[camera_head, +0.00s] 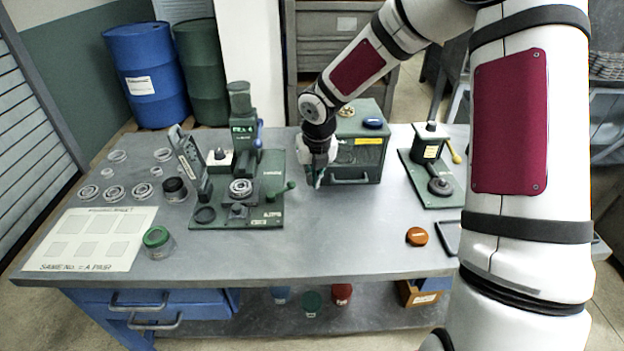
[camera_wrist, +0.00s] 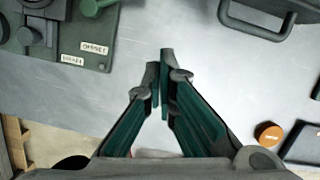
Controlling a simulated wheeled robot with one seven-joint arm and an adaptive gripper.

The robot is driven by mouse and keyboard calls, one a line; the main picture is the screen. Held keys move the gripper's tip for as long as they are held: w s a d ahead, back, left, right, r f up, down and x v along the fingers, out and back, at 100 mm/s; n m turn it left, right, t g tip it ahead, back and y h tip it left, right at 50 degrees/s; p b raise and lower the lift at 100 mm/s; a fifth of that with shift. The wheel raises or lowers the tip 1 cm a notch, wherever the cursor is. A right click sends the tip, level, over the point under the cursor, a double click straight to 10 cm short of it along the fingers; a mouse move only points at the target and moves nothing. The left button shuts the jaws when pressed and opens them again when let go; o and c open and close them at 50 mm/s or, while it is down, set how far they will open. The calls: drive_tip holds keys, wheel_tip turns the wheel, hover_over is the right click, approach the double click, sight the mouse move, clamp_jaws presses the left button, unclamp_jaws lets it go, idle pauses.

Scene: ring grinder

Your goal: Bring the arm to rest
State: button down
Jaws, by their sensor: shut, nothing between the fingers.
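My gripper (camera_head: 318,180) hangs pointing down in front of the green drawer box (camera_head: 366,149), above the grey workbench (camera_head: 330,235). In the wrist view my gripper (camera_wrist: 160,85) has its fingertips together over bare bench, with nothing held. The green ring grinder machine (camera_head: 240,185) stands to the left of my gripper. A corner of its base (camera_wrist: 88,45) shows at the upper left in the wrist view. My arm reaches in from the right and hides part of the bench.
A small press (camera_head: 431,160) stands to the right. An orange puck (camera_head: 417,236) lies near the front edge. Several metal rings (camera_head: 114,193), a white marked sheet (camera_head: 92,238) and a green-lidded jar (camera_head: 157,241) are at the left. The middle front of the bench is clear.

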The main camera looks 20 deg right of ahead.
idle(0.3)
drive_tip(key=s+r+m+h, duration=0.3)
drive_tip(key=s+r+m, duration=1.2)
drive_tip(key=r+m, duration=0.35)
drive_tip(key=s+a+r+m+t+y, duration=0.1)
drive_tip(key=s+a+r+m, duration=0.1)
drive_tip(key=s+m, duration=0.6)
drive_tip(key=s+a+r+m+t+y, duration=0.1)
drive_tip(key=s+r+m+y, duration=0.1)
drive_tip(key=s+m, duration=0.5)
drive_tip(key=shift+s+a+r+m+t, duration=0.3)
drive_tip(key=shift+s+a+r+m, duration=0.1)
drive_tip(key=shift+m, duration=0.35)
